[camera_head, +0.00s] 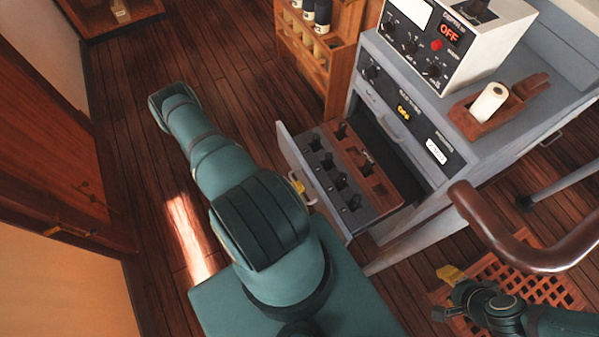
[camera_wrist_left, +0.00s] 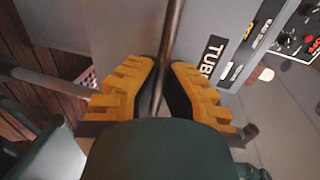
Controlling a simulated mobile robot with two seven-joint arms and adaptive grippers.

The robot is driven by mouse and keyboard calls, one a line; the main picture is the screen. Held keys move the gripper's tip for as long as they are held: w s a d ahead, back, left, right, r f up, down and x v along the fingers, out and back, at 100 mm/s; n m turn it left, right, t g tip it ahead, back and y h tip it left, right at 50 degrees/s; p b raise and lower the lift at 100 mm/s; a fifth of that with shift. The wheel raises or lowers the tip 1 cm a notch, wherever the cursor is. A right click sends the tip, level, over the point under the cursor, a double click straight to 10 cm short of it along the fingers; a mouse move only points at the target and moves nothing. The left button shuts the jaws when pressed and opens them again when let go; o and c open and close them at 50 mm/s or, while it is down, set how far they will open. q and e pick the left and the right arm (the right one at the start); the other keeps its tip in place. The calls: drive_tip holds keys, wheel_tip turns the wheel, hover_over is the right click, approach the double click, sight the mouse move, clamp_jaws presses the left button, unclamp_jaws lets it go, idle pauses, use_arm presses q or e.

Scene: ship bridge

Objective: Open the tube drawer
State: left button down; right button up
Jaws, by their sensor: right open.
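The tube drawer (camera_head: 292,160) is pulled out from the grey cabinet. Inside it are dark vacuum tubes (camera_head: 339,180) and a brown wooden holder (camera_head: 365,170). My left gripper (camera_head: 297,184) is at the drawer's front, mostly hidden behind my left arm. In the left wrist view the yellow fingers of my left gripper (camera_wrist_left: 165,92) are closed around the metal handle bar (camera_wrist_left: 170,35), beside a label starting "TUB" (camera_wrist_left: 213,58). My right gripper (camera_head: 450,276) is open and empty at lower right, apart from the drawer.
The grey cabinet (camera_head: 475,150) carries a control box (camera_head: 455,45) reading "OFF" and a wooden plane-shaped holder (camera_head: 505,105) with a white roll. A wooden bottle rack (camera_head: 312,55) stands behind the drawer. A brown curved rail (camera_head: 515,245) is near my right gripper. Floor at left is clear.

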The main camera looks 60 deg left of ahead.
use_arm(q)
drive_tip(key=shift+s, duration=0.1)
drive_tip(key=c, duration=1.1)
unclamp_jaws()
drive_tip(key=shift+o, duration=0.2)
drive_tip(key=v, duration=1.2)
drive_tip(key=shift+s, duration=0.1)
